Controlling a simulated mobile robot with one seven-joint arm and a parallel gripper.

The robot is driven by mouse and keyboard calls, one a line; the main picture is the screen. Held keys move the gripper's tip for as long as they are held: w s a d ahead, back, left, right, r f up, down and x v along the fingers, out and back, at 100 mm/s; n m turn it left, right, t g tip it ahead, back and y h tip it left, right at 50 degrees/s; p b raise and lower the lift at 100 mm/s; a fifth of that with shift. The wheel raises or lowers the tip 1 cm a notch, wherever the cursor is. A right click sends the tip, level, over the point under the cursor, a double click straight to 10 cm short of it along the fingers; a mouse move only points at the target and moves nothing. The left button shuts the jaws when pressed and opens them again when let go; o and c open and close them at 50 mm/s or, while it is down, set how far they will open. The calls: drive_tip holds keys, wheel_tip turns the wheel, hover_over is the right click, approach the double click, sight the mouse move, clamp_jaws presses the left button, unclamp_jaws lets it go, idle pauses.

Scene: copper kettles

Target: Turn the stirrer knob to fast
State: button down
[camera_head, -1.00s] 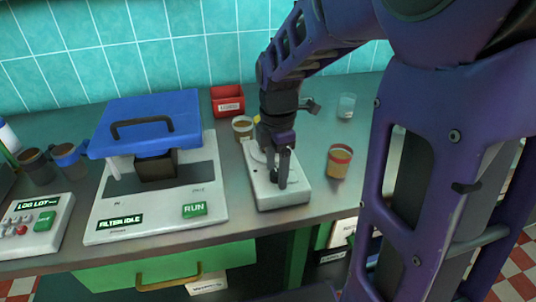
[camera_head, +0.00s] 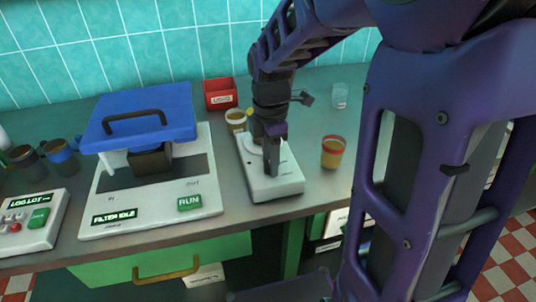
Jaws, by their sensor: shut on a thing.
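The stirrer (camera_head: 288,186) is a white box with a round plate on the counter, right of the filter machine. My gripper (camera_head: 271,172) points down over its front part. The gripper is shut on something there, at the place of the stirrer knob. The knob itself is hidden behind the fingers, so its setting cannot be read.
The filter machine (camera_head: 107,217) with a blue lid (camera_head: 140,116) stands left. A log panel (camera_head: 40,240) is at far left. A red bin (camera_head: 220,94) and a tan cup (camera_head: 235,119) stand behind the stirrer. A red-rimmed cup (camera_head: 332,153) and a clear cup (camera_head: 340,96) stand right.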

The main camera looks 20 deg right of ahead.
drive_tip(key=m+p, duration=0.2)
drive_tip(key=m, duration=0.3)
drive_tip(key=shift+r, duration=0.15)
drive_tip(key=m+p, duration=0.1)
drive_tip(key=m, duration=0.5)
drive_tip(key=shift+w+m, duration=0.1)
drive_tip(key=shift+m, duration=0.2)
drive_tip(key=m+p, duration=0.1)
drive_tip(key=m, duration=0.5)
drive_tip(key=m+p, duration=0.1)
drive_tip(key=m, duration=0.4)
drive_tip(key=shift+m, duration=0.4)
drive_tip(key=c, duration=0.5)
unclamp_jaws()
